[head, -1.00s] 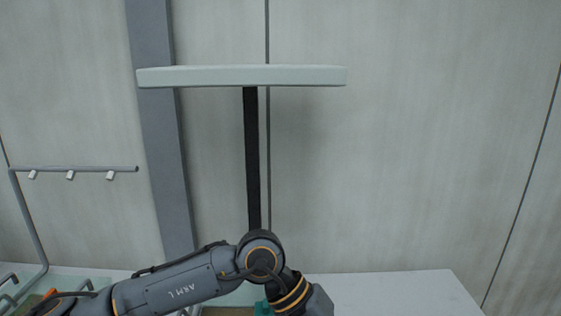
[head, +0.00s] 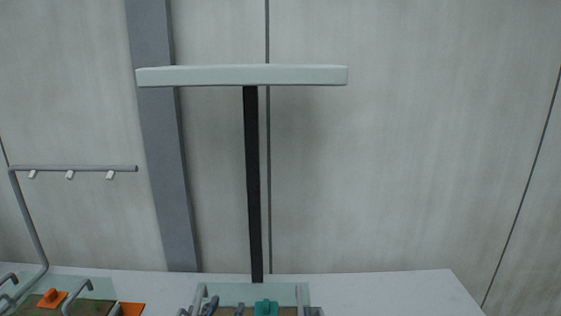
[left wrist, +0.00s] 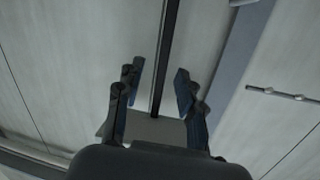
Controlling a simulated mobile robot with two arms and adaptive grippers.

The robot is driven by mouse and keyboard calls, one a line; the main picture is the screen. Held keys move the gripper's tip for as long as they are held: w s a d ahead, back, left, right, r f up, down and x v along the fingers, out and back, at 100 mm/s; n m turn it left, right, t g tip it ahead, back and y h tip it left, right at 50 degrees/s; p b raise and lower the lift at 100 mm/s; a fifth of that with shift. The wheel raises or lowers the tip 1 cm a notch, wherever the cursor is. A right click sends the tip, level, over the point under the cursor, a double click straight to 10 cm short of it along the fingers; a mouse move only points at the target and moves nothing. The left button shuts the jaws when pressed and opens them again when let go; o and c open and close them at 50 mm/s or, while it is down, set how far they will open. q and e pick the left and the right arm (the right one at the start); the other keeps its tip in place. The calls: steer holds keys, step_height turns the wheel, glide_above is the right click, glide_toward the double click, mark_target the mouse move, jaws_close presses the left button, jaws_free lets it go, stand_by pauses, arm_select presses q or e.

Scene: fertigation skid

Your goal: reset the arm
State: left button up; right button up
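My left gripper (left wrist: 158,85) shows in the left wrist view with its two dark fingers spread apart. Nothing is between the fingertips except the distant wall and a black post. My left arm does not show in the head view. My right gripper is in neither view.
A white bench (head: 390,290) runs along the bottom of the head view. A black post (head: 252,190) rises from it to a pale crossbar (head: 240,76). A grey rail with small hooks (head: 72,169) stands at left. Orange (head: 52,298) and teal (head: 266,308) parts sit at the bottom edge.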

arm_select(q)
steer(key=s+a+f+n+g+y, duration=0.1)
steer(key=s+a+f+g, duration=0.3)
steer(key=f, duration=0.3)
steer(key=s+a+f+n+g+y, duration=0.1)
steer(key=s+a+f+g, duration=0.2)
steer(key=s+f, duration=0.4)
steer(key=s+a+f+g, duration=0.1)
steer(key=s+f+g, duration=0.25)
steer(key=s, duration=0.35)
steer(key=s+a+f+g, duration=0.2)
steer(key=s+f+g, duration=0.15)
steer(key=s, duration=0.45)
steer(key=s+a+f+x, duration=0.1)
steer(key=s+x, duration=0.2)
steer(key=x, duration=1)
steer(key=s+x, duration=0.3)
steer(key=x, duration=0.9)
steer(key=s+a+f+m+g, duration=0.1)
steer(key=s+a+f, duration=0.2)
steer(key=s+f, duration=1.3)
steer(key=shift+s+f+g+y, duration=0.3)
steer(key=shift+s+f, duration=0.05)
steer(key=shift+f, duration=0.45)
